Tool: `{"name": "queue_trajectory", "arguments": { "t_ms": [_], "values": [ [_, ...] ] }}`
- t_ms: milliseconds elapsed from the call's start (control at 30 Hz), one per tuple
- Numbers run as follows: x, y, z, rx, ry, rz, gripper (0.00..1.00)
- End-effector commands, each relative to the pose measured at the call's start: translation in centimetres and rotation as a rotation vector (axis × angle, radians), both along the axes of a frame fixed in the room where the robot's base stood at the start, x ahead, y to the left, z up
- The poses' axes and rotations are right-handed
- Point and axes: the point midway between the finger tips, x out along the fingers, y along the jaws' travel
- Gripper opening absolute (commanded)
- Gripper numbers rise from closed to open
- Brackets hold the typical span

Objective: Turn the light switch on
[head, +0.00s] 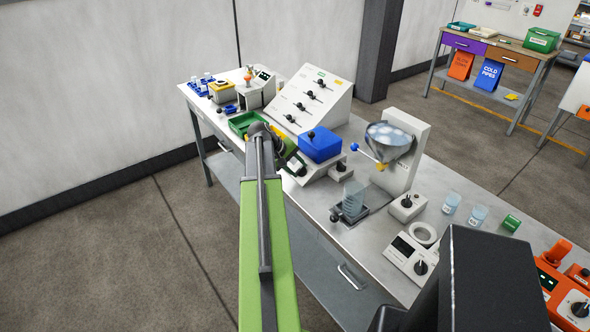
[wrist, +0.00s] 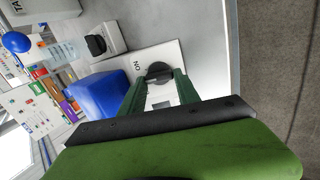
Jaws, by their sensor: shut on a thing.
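The switch is a black knob (wrist: 158,70) on a flat white plate (wrist: 128,66) with an "ON" label beside it, seen in the wrist view. My gripper (wrist: 159,76) has its two green fingers around the knob and is shut on it. The middle of the plate behind the fingers is partly hidden. In the head view my gripper (head: 296,163) is at the near left of a blue block (head: 320,144), over the white base under it. The knob's exact angle is hard to tell.
The blue block (wrist: 98,98) stands close to my fingers. A small white box with a black knob (head: 340,171) is on its other side. A white sloped panel (head: 316,90) and green tray (head: 242,122) are behind. The bench's front edge is close.

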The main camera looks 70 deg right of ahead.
Motion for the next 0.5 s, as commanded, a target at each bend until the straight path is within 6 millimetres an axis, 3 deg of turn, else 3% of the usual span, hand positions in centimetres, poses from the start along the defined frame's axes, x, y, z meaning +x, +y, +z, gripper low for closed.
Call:
{"name": "queue_trajectory", "arguments": {
  "t_ms": [500],
  "values": [
    [-0.17,0.12,-0.1,-0.109,-0.187,-0.314,0.0]
  ]
}}
